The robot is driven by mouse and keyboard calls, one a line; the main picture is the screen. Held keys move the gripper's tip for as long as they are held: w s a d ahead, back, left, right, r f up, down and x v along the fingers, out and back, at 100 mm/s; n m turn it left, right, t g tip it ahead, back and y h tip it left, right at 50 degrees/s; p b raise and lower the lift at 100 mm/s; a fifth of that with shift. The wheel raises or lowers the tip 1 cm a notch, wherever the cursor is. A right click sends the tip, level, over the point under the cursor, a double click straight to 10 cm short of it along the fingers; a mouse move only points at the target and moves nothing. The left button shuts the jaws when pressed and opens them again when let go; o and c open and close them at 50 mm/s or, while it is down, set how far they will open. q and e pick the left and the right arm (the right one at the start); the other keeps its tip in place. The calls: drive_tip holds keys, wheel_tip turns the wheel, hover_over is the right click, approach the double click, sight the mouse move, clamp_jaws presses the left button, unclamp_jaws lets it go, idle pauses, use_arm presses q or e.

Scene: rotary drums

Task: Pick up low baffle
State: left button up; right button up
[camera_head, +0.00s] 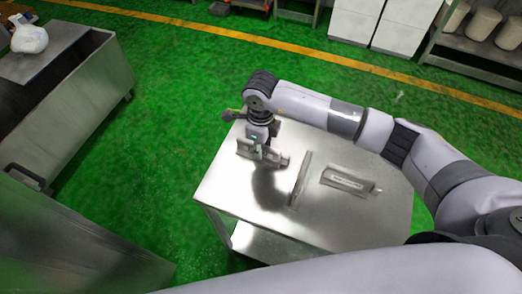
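Three metal plate-like pieces are on a small steel table (235,197). One grey piece (272,157) is at the table's far left, directly under my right gripper (257,146). A narrow upright plate (300,181) stands near the middle. A third piece with a raised, labelled face (346,181) sits on the right. I cannot tell for sure which is the low baffle. My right gripper points down at the far-left piece and overlaps it in the picture. Its fingers are too small and dark to show whether they touch or grip it. My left gripper is out of view.
A steel bin (75,88) with a white bag (28,36) on its top stands at the upper left. White cabinets (375,25) and a shelf with pots (485,25) are at the back right. Green floor (170,130) is open between.

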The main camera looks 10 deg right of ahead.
clamp_jaws()
drive_tip(key=shift+r, duration=0.1)
idle(0.5)
